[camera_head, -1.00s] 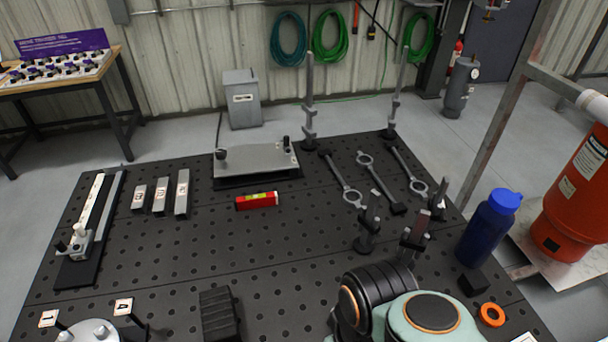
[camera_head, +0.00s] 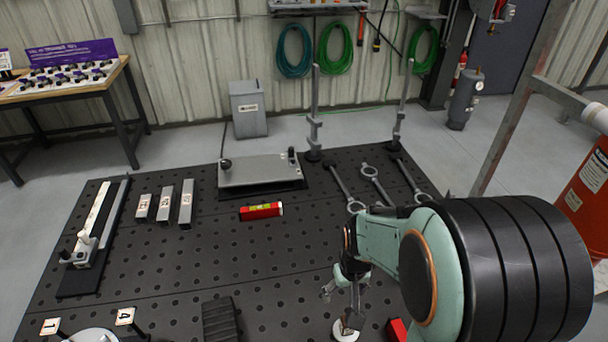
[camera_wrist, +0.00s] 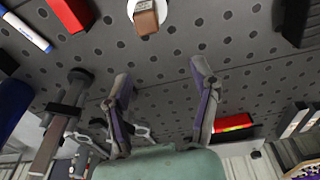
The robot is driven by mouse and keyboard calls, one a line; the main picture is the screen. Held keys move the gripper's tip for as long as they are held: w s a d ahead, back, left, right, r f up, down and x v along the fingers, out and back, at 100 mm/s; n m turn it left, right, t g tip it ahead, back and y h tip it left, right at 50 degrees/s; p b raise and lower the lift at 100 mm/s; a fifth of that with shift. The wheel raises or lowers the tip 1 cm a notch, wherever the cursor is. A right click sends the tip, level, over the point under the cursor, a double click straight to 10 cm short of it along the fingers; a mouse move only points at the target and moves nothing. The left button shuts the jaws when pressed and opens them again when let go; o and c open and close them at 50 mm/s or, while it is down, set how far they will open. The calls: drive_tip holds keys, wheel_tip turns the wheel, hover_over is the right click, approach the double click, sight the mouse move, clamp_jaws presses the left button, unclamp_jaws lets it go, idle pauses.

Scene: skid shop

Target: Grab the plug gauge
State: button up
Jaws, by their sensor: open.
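I cannot tell for sure which thing is the plug gauge. A small piece with a white round base and a brown block (camera_wrist: 146,22) lies on the table. It also shows just below my gripper in the head view (camera_head: 346,330). My gripper (camera_wrist: 160,74) is open and empty, its fingers spread over bare table in the wrist view. In the head view my gripper (camera_head: 342,298) hangs above the right front of the table, partly hidden by my arm. A red block (camera_wrist: 72,14) lies near the brown-topped piece; a white and blue marker (camera_wrist: 26,32) lies farther left.
A red piece with a yellow label (camera_head: 261,211) lies mid-table. Metal bars (camera_head: 165,204), a long fixture (camera_head: 92,240), a grey plate (camera_head: 255,170) and a black ridged block (camera_head: 220,320) surround clear perforated table (camera_head: 180,270). Clamp posts (camera_wrist: 62,125) stand near my gripper.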

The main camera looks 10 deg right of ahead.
drive_tip(key=shift+g, duration=0.8)
drive_tip(key=f, duration=0.1)
drive_tip(key=s+f, duration=0.1)
drive_tip(key=f, duration=0.1)
drive_tip(key=s+d+f, duration=0.1)
drive_tip(key=f, duration=0.1)
drive_tip(key=shift+m, duration=0.3)
wheel_tip(320, 180, down, 5)
drive_tip(key=shift+r, duration=0.1)
drive_tip(key=shift+f, duration=0.55)
clamp_jaws()
